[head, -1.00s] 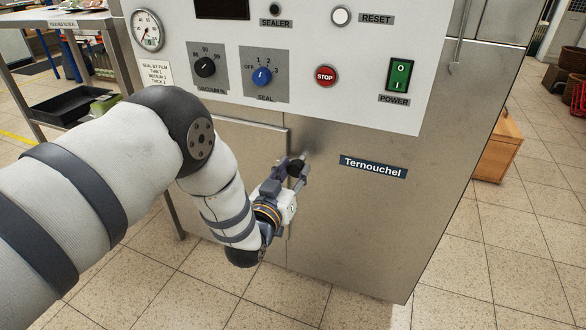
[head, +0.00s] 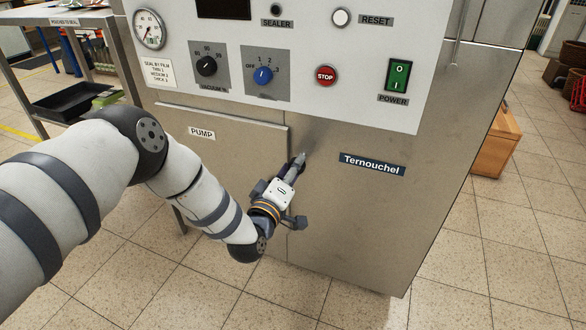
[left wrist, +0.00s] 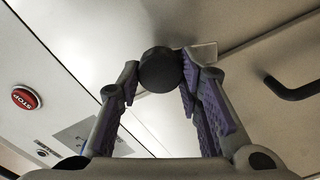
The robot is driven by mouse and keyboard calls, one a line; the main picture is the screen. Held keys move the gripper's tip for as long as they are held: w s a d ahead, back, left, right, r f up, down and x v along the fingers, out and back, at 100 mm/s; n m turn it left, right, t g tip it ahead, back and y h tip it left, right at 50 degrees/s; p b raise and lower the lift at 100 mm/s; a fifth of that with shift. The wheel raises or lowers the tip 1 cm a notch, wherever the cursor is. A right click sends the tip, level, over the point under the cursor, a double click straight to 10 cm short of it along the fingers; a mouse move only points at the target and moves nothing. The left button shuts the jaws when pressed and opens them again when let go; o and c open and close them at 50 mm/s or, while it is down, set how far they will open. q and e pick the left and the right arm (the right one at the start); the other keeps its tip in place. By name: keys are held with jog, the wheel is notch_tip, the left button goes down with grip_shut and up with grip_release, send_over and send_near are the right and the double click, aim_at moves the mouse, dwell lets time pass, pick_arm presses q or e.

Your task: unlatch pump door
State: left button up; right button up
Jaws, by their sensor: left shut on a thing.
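The pump door (head: 230,155) is a flat steel panel on the machine's front, marked with a PUMP label (head: 202,132). It looks closed. My left gripper (head: 297,165) is at the door's right edge, below the blue seal dial. In the left wrist view its two purple-padded fingers are shut on a round black latch knob (left wrist: 160,70), one on each side. A pale plate (left wrist: 204,53) shows behind the knob. In the head view the gripper mostly hides the knob. My right gripper is in neither view.
The control panel above carries the blue seal dial (head: 263,77), a red STOP button (head: 326,76) and a green power switch (head: 399,75). A black bar handle (left wrist: 290,88) shows in the left wrist view. A steel table (head: 60,22) stands at left. The floor in front is clear.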

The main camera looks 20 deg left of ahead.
pick_arm(q)
jog(key=shift+f+n, duration=0.15)
jog(key=shift+n, duration=1.65)
jog(key=o, duration=1.2)
jog(key=shift+c, duration=0.2)
jog(key=shift+s, duration=0.1)
jog(key=s, duration=1.2)
jog(key=shift+a, duration=0.2)
